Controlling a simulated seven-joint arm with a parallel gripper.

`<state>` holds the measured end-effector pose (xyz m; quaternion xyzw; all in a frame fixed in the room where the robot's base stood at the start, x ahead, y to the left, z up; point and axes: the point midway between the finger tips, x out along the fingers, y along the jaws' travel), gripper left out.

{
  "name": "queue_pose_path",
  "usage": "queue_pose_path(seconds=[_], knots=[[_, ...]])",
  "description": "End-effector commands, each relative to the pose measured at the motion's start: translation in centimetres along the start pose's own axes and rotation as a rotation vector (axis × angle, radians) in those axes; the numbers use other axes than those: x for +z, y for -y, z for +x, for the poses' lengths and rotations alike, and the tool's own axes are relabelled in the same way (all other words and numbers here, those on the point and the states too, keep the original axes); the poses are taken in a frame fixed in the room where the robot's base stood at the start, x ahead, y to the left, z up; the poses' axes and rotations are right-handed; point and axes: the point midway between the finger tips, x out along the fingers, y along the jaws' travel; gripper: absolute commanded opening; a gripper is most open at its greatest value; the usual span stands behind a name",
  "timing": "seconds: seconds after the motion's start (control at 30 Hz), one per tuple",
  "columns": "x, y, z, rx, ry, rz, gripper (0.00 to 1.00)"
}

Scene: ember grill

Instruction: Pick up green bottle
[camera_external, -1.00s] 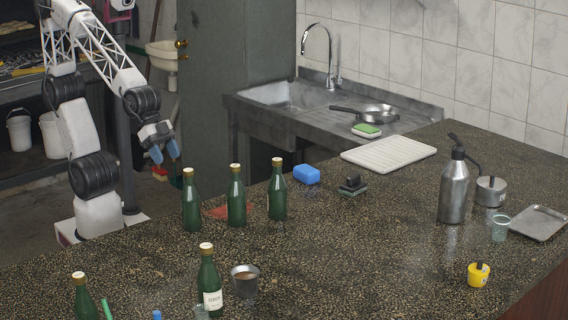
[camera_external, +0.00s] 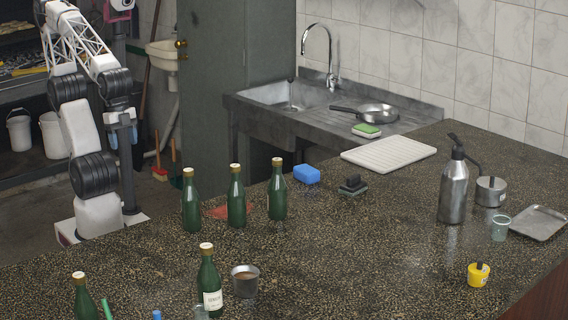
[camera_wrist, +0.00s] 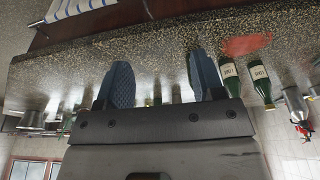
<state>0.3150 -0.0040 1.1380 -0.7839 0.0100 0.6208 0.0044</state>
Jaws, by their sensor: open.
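Several green bottles with gold caps stand upright on the dark speckled counter. Three form a row near the counter's back edge: left bottle (camera_external: 191,207), middle bottle (camera_external: 236,203) and right bottle (camera_external: 277,198). A labelled green bottle (camera_external: 209,282) stands in front, and another green bottle (camera_external: 85,302) is cut off at bottom left. My gripper (camera_external: 124,142) is open and empty, left of and behind the counter, well apart from every bottle. In the upside-down wrist view, two labelled bottles (camera_wrist: 228,75) (camera_wrist: 260,80) show right of my gripper (camera_wrist: 162,80); bottles between the fingers are partly hidden.
A cup of brown liquid (camera_external: 245,279) stands beside the front labelled bottle. A blue sponge (camera_external: 307,174), dark block (camera_external: 353,186), white board (camera_external: 389,153) and metal flask (camera_external: 454,192) stand farther right. The middle of the counter (camera_external: 350,245) is clear.

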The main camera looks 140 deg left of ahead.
Motion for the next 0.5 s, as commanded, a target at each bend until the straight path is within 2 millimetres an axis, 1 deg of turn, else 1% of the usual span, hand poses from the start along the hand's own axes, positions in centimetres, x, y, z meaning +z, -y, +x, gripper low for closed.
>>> queue_pose_path(seconds=[0.33,0.5], knots=[[-0.2,-0.1,0.0,0.005,0.002,-0.007,0.62],[-1.4,-0.7,0.0,0.042,0.017,-0.053,0.62]])
